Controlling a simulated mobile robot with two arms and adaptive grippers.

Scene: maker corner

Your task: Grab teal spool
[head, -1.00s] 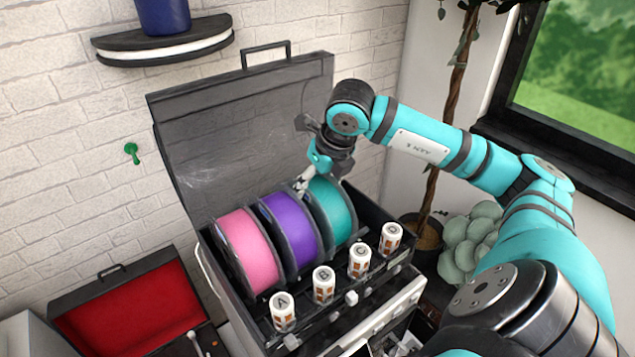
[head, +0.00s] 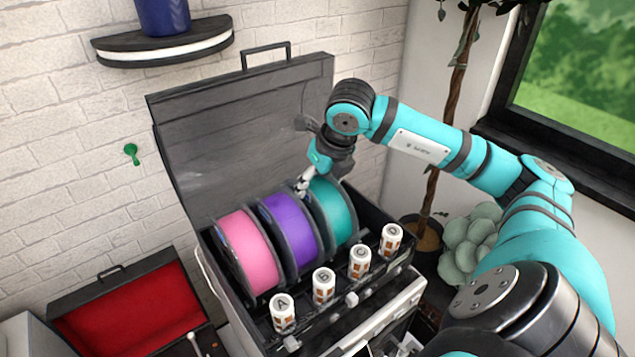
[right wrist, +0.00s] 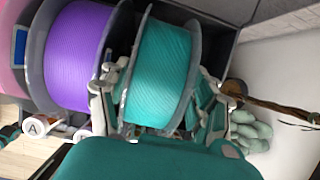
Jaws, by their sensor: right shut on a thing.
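The teal spool (head: 335,212) stands upright in the open dark case, at the right end of a row of spools. It also fills the middle of the right wrist view (right wrist: 160,75). My right gripper (head: 310,183) reaches down over the spool's top from behind. In the right wrist view its fingers (right wrist: 158,110) lie on both sides of the spool, shut on its flanges. The spool still sits in its place in the row. The far finger is hidden in the head view. My left gripper is not in view.
A purple spool (head: 290,232) stands close beside the teal one, then a pink spool (head: 250,252). Several white lettered cylinders (head: 323,284) line the case front. The raised lid (head: 235,135) stands behind. A red-lined box (head: 130,305) lies at lower left.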

